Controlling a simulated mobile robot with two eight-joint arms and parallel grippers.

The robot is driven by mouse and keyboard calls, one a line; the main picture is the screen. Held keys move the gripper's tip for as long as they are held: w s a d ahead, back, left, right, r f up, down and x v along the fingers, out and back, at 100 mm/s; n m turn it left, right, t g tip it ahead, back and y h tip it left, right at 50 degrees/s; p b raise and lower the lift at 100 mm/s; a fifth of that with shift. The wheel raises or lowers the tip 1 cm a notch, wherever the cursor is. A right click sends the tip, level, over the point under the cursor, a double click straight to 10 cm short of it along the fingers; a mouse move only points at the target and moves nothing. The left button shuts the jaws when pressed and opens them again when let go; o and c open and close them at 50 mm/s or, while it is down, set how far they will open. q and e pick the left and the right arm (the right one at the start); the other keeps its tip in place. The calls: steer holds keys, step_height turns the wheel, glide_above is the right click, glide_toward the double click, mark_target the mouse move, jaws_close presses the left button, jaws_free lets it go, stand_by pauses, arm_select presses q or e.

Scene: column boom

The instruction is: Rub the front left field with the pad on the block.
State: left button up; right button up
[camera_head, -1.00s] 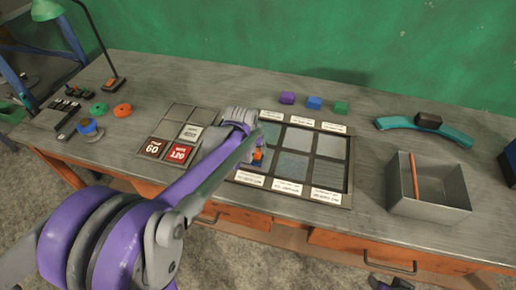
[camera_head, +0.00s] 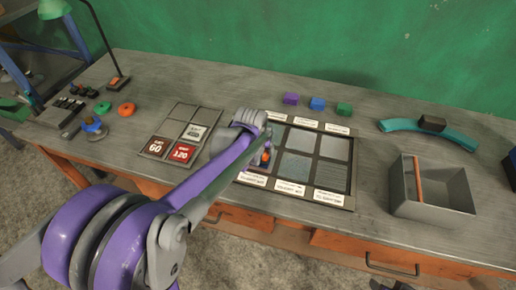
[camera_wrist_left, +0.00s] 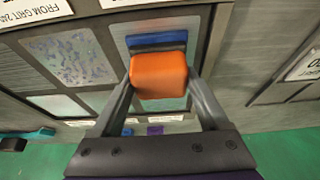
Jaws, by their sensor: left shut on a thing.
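My left gripper (camera_wrist_left: 160,85) is shut on an orange block (camera_wrist_left: 158,76), which also shows in the head view (camera_head: 265,156). A dark and blue layer (camera_wrist_left: 157,40) shows at the block's far side in the wrist view. The block is over the front left field of a framed panel (camera_head: 349,200); my arm and gripper hide much of that field. Whether the pad touches the surface I cannot tell. The front middle field (camera_head: 295,166) looks speckled, as it does in the wrist view (camera_wrist_left: 72,58).
Purple (camera_head: 290,99), blue (camera_head: 316,103) and green blocks (camera_head: 343,108) stand behind the panel. A grit card board (camera_head: 172,136) lies left. A grey open box (camera_head: 432,205) and a teal curved piece (camera_head: 455,137) with a dark block (camera_head: 432,123) are right.

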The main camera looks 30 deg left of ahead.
arm_select(q)
steer(key=shift+d, duration=0.1)
step_height(320, 180, up, 9)
steer(key=p, duration=0.5)
steer(key=shift+w+r, duration=0.1)
arm_select(e)
step_height(320, 180, up, 7)
steer(key=w, duration=0.2)
steer(key=shift+w+t, duration=0.3)
steer(key=shift+w, duration=0.1)
steer(key=shift+s, duration=0.2)
steer(key=shift+w, duration=0.1)
